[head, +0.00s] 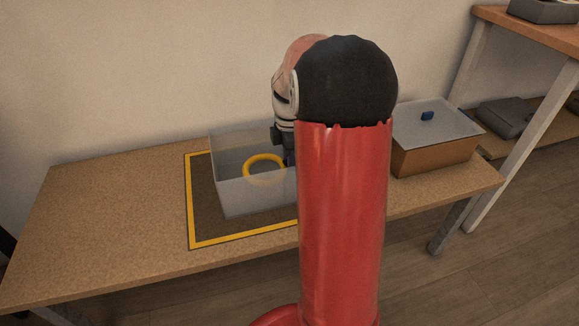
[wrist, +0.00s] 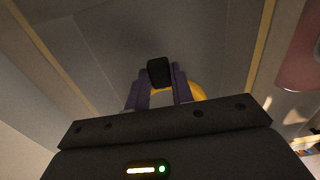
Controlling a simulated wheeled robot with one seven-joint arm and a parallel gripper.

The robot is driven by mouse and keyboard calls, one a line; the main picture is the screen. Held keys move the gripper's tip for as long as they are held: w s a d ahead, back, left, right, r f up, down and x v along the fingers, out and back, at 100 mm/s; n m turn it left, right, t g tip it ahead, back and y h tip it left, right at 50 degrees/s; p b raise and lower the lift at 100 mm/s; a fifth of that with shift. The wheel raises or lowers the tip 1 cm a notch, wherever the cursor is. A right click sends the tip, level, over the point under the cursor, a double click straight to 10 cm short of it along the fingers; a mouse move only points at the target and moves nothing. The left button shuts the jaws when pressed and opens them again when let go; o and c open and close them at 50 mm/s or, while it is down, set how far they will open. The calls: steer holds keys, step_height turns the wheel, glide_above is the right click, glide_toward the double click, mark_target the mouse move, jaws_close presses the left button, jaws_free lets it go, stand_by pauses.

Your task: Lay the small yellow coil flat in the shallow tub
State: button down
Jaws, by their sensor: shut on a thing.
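The small yellow coil (head: 262,158) is a ring seen through the clear wall of the shallow tub (head: 245,199), within its outline and lying roughly level. I cannot tell whether it touches the tub floor. My gripper (head: 288,157) reaches down at the coil's right side, partly hidden by my red arm, which also hides the tub's right part. In the wrist view my gripper's purple fingers (wrist: 159,88) are shut on the coil (wrist: 194,92), with a dark block between them. Most of the coil is hidden there.
The tub stands on a dark mat with a yellow border (head: 190,200) on a wooden bench (head: 100,215). A wall is behind. The bench's left side is clear.

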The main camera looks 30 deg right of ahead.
steer(key=shift+f, duration=1.45)
steer(key=shift+f, duration=0.1)
steer(key=c, duration=1.2)
jaws_free()
